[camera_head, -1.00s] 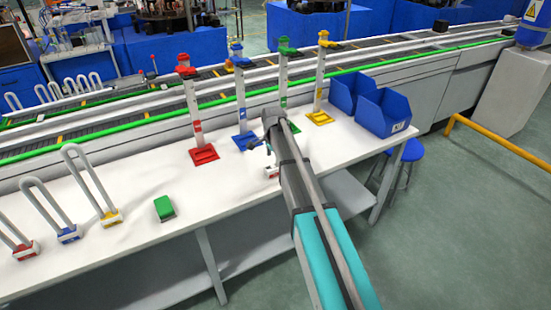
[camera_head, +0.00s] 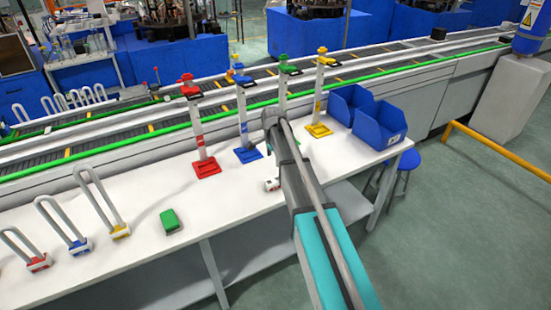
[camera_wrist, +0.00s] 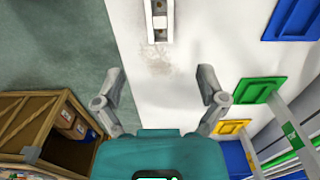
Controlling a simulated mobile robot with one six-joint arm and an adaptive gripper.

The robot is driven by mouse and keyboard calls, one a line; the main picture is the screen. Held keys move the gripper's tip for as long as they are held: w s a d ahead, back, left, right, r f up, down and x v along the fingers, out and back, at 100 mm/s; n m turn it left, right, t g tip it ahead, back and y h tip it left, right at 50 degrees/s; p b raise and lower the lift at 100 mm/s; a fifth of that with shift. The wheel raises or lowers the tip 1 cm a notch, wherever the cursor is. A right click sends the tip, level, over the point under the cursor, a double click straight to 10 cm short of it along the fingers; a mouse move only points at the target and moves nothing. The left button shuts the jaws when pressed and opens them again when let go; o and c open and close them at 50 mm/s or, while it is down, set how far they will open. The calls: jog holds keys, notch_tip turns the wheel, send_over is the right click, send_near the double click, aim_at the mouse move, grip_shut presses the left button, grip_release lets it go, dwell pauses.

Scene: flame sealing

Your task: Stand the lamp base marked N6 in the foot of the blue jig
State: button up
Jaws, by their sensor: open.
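The blue jig (camera_head: 243,118) stands upright on the white table, with its flat blue foot (camera_head: 248,155) between the red and green jigs. The blue foot also shows in the wrist view (camera_wrist: 292,20) at upper right, and looks empty there. A small white base (camera_head: 271,184) lies on the table beside my arm; it seems to be the pale block at the top of the wrist view (camera_wrist: 157,20). I cannot read N6 on it. My gripper (camera_wrist: 160,74) is open and empty, short of this block. In the head view my arm hides it.
Red (camera_head: 203,140), green (camera_head: 283,105) and yellow (camera_head: 318,97) jigs flank the blue one. U-shaped tubes on coloured bases (camera_head: 80,246) and a green block (camera_head: 170,220) stand at left. Blue bins (camera_head: 378,122) are at right. A wooden crate (camera_wrist: 45,120) shows below left.

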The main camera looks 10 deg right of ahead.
jog(key=shift+r, duration=0.2)
dwell(0.6)
jog(key=s+n, duration=1.4)
jog(key=s, duration=1.5)
jog(key=shift+s+d, duration=0.2)
jog(key=shift+d, duration=0.2)
jog(key=shift+o, duration=0.4)
